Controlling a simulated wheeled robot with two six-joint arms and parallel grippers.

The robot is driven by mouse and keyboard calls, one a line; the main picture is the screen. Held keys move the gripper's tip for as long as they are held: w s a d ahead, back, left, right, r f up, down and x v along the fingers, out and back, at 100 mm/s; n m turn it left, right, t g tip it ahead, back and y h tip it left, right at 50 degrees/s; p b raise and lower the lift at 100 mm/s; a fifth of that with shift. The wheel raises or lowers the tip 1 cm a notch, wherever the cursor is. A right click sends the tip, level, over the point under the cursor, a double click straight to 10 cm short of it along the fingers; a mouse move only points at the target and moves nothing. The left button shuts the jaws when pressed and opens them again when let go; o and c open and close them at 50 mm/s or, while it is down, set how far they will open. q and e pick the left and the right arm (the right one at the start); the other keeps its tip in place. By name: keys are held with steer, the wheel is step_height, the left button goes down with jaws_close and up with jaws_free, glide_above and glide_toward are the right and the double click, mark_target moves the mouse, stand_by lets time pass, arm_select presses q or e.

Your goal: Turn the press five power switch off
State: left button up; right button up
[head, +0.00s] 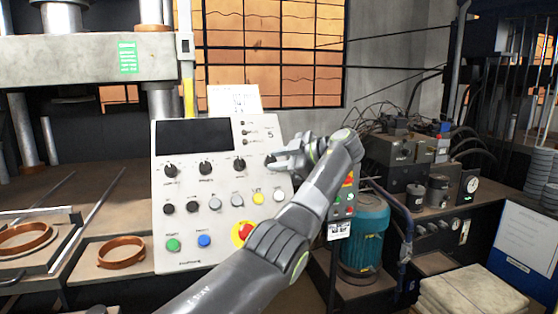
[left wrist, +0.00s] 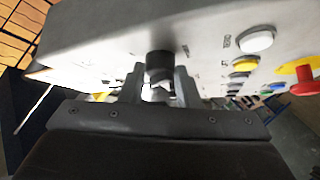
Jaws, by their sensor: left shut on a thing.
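The press control panel (head: 215,250) is light grey, marked with a 5 at its upper right. It carries a row of black rotary knobs, such as one left of my gripper (head: 239,165). My left gripper (head: 272,161) is at the right end of that row. In the left wrist view its fingers (left wrist: 160,88) are shut on a black knob (left wrist: 160,64) on the panel face. The fingers hide part of this knob, and its label and pointer are not readable. My right gripper is not in view.
Below the knobs sit several buttons, including a yellow one (head: 258,199), a green one (head: 173,244) and a blue one (head: 204,240). A red emergency stop (head: 245,231) sits lower right. A teal motor (head: 364,235) stands right of the panel; copper rings (head: 121,252) lie left.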

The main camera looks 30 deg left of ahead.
arm_select(q)
steer(key=shift+f, duration=0.15)
steer(key=o, duration=1)
steer(key=shift+c, duration=0.2)
steer(key=shift+d, duration=0.1)
steer(key=shift+d+r, duration=0.25)
steer(key=shift+d, duration=0.15)
steer(key=v, duration=1.6)
steer(key=shift+d, duration=0.2)
